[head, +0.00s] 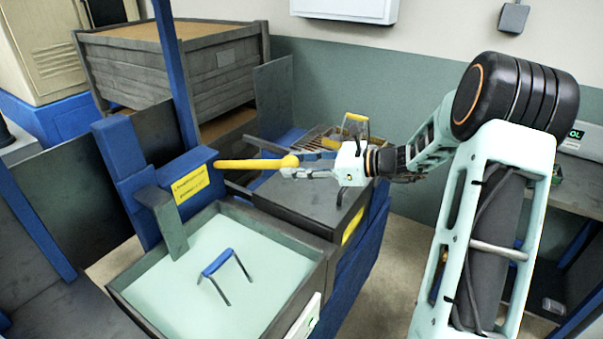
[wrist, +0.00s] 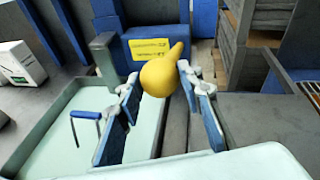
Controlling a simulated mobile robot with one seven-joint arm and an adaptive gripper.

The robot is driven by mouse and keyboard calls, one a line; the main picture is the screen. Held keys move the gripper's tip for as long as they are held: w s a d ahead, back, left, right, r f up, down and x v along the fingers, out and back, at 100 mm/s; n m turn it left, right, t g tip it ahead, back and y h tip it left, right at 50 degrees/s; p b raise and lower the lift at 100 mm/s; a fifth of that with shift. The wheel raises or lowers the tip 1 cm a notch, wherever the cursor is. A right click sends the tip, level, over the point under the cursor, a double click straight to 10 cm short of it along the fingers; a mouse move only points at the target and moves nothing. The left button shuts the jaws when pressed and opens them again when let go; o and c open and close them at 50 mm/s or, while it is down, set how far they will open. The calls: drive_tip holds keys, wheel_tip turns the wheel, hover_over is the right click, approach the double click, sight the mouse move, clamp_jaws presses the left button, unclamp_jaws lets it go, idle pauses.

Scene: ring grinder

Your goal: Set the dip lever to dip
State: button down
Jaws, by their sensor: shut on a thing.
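The dip lever (head: 240,163) is a yellow rod with a round knob. It sticks out to the right from a blue post with a yellow label plate (head: 190,184), whose text is too small to read. My gripper (head: 290,172) is at the knob end of the lever, shut on it. In the wrist view the yellow knob (wrist: 160,77) sits between the two fingers, and the rod runs away behind it to the blue housing (wrist: 150,35). The exact finger contact is hard to make out.
A tank with pale green liquid (head: 190,290) stands below and left of the lever, with a blue-handled piece (head: 216,262) in it. A grey upright plate (head: 163,222) stands at its back edge. A dark bench (head: 310,200) lies under my gripper. A large wooden crate (head: 170,70) is behind.

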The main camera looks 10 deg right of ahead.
drive_tip(key=w+a+r+p, duration=0.2)
drive_tip(key=r, duration=0.3)
drive_tip(key=w+a+r+p, duration=0.2)
drive_tip(key=r, duration=0.4)
drive_tip(key=shift+p, duration=0.3)
drive_tip(key=c, duration=1.5)
unclamp_jaws()
drive_tip(key=shift+a+f, duration=0.1)
drive_tip(key=shift+a, duration=0.05)
drive_tip(key=shift+o, duration=0.7)
drive_tip(key=shift+f, duration=0.1)
drive_tip(key=v, duration=1.2)
drive_tip(key=shift+f, duration=0.1)
